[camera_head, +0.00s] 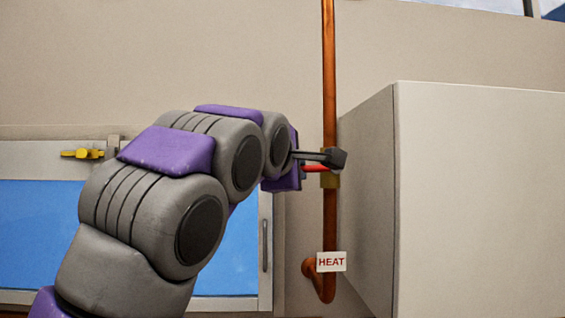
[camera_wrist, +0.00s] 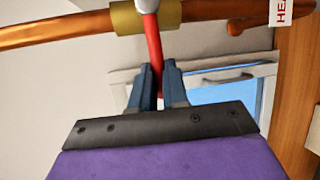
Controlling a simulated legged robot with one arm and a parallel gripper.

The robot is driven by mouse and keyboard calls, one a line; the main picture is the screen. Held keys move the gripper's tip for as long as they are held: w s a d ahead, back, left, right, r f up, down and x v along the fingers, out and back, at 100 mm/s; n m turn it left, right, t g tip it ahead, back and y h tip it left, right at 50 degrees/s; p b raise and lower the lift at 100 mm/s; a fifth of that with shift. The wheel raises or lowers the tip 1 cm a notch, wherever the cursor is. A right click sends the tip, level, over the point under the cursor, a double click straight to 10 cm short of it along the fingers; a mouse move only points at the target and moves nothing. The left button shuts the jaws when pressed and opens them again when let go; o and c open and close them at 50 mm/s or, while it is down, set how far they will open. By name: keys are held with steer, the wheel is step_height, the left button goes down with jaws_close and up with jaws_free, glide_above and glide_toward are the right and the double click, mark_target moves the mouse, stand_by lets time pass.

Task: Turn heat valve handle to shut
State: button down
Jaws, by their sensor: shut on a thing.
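The red heat valve handle (camera_head: 315,168) sticks out to the left from a brass valve body (camera_head: 331,180) on an upright copper pipe (camera_head: 329,80). A white sign reading HEAT (camera_head: 331,261) hangs on the pipe below. My gripper (camera_head: 325,160) is at the handle, reaching in from the left. In the wrist view, my gripper's two fingers (camera_wrist: 159,75) are shut on the red handle (camera_wrist: 153,42), one on each side. The brass valve body (camera_wrist: 146,15) lies just beyond the fingertips.
A large pale cabinet (camera_head: 470,200) stands close to the right of the pipe. On the left is a blue-paned window or panel (camera_head: 40,230) in a pale frame with a yellow latch (camera_head: 82,153). Bare wall (camera_head: 220,60) lies above my arm.

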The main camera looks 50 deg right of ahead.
steer(key=shift+r+m, duration=0.15)
steer(key=shift+m, duration=0.15)
stand_by(0.4)
steer(key=c, duration=1.2)
jaws_free()
steer(key=shift+s, duration=0.15)
steer(key=shift+o, duration=0.4)
steer(key=v, duration=1.7)
steer(key=shift+a+r, duration=0.2)
steer(key=shift+a, duration=0.05)
